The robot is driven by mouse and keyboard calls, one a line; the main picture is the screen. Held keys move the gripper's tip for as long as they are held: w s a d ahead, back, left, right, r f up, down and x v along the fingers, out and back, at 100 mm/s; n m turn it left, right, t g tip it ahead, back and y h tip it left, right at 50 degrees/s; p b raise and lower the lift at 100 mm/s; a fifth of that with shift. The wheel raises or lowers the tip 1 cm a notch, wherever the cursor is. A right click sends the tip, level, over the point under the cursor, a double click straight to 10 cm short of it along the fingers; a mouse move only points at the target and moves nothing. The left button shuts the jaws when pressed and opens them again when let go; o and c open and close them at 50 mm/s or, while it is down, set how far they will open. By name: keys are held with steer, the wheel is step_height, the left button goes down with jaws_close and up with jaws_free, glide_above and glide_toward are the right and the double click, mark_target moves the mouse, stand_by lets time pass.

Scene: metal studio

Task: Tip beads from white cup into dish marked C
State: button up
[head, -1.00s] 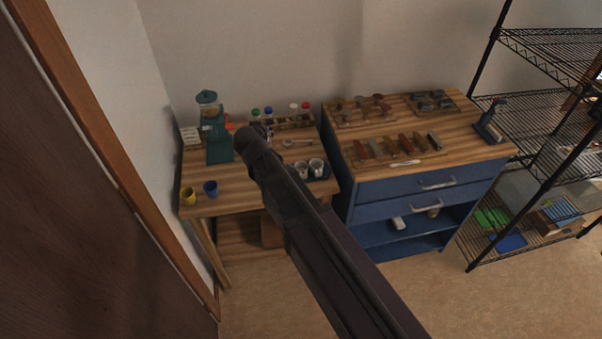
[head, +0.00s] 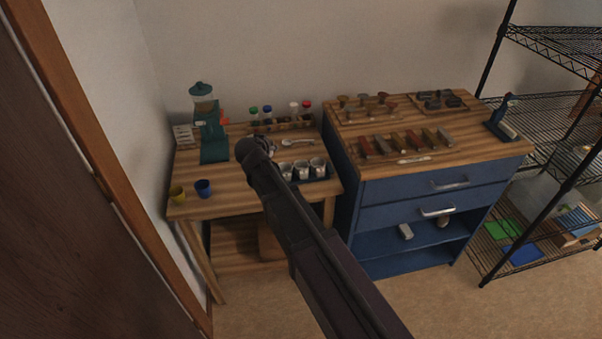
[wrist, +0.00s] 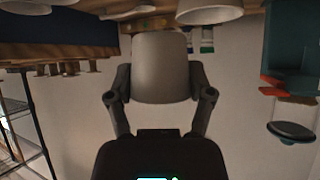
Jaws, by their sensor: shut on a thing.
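In the wrist view my gripper (wrist: 160,84) is shut on a pale cup (wrist: 160,62), with one finger on each side. This view appears upside down, with the worktop along the top. The beads inside the cup cannot be seen. In the head view my dark arm reaches over the wooden table (head: 228,185), and the gripper and held cup are mostly hidden at its end. Three pale cup-like vessels (head: 302,168) stand in a dark tray right of my arm. No letter C is readable. A white bowl-like vessel (wrist: 210,13) shows close by in the wrist view.
A teal machine (head: 213,142) stands at the table's back left. Several capped bottles (head: 267,117) line the back. A blue cabinet (head: 400,215) adjoins on the right. The table's left middle is clear.

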steer(key=shift+w+f+b, duration=0.35)
steer(key=shift+f+b, duration=0.2)
steer(key=shift+f, duration=0.2)
steer(key=shift+w+f+b, duration=0.35)
steer(key=shift+f+b, duration=0.15)
steer(key=shift+f, duration=0.25)
steer(key=shift+d+m+h, duration=0.2)
steer(key=shift+m+h, duration=0.1)
steer(key=shift+m, duration=0.1)
